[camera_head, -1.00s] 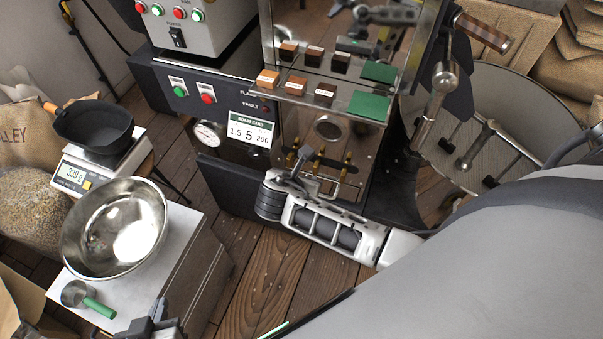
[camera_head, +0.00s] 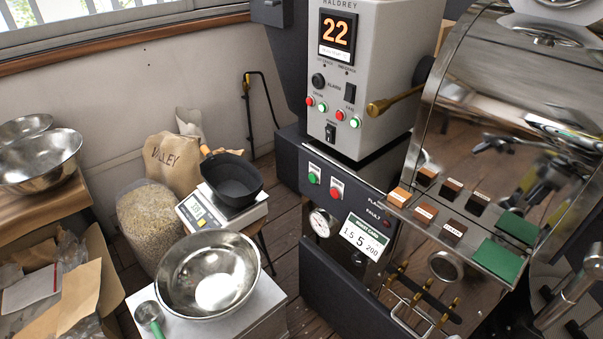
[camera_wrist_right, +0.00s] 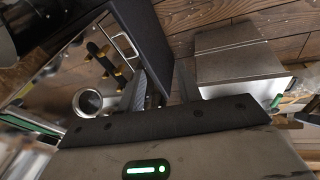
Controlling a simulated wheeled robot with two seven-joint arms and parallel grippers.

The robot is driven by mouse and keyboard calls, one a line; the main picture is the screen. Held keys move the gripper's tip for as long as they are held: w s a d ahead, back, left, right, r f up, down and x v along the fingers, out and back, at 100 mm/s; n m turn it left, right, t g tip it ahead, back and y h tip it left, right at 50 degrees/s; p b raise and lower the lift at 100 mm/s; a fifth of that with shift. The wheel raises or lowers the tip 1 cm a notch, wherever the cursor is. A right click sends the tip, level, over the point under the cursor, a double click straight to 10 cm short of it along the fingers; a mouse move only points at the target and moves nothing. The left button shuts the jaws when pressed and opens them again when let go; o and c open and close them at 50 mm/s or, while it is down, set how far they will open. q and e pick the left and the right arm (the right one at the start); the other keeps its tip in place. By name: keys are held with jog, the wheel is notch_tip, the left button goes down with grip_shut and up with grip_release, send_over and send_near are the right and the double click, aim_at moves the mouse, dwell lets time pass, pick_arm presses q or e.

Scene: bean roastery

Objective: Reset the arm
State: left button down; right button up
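The head view shows neither of my grippers and no part of my arms. In the right wrist view, the grey body of my right gripper (camera_wrist_right: 165,150) fills the bottom, with a lit green bar on it. A dark, narrow finger-like part stands up above its edge. Nothing held can be seen.
The roaster's control box (camera_head: 372,70) reads 22. Left of it are a steel bowl (camera_head: 178,285), a green-handled scoop (camera_head: 148,313) and a black pan (camera_head: 233,182) on a scale (camera_head: 195,214). Labelled sample blocks and green pads sit on the roaster's ledge. A bean sack (camera_head: 150,222) stands behind.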

jog(key=s+r+m+y, duration=0.1)
jog(key=s+r+m, duration=0.2)
jog(key=r+m, duration=0.1)
jog(key=w+a+f+t+y, duration=0.1)
jog(key=w+a+f+t, duration=0.1)
jog(key=f, duration=0.3)
jog(key=w+a+f+t+y, duration=0.1)
jog(key=w+a+f+t, duration=0.1)
jog(key=w+f+t, duration=0.1)
notch_tip(320, 180, down, 2)
jog(key=shift+w+a+t, duration=0.15)
jog(key=shift+a+t, duration=0.1)
jog(key=shift+t, duration=0.55)
dwell(1.0)
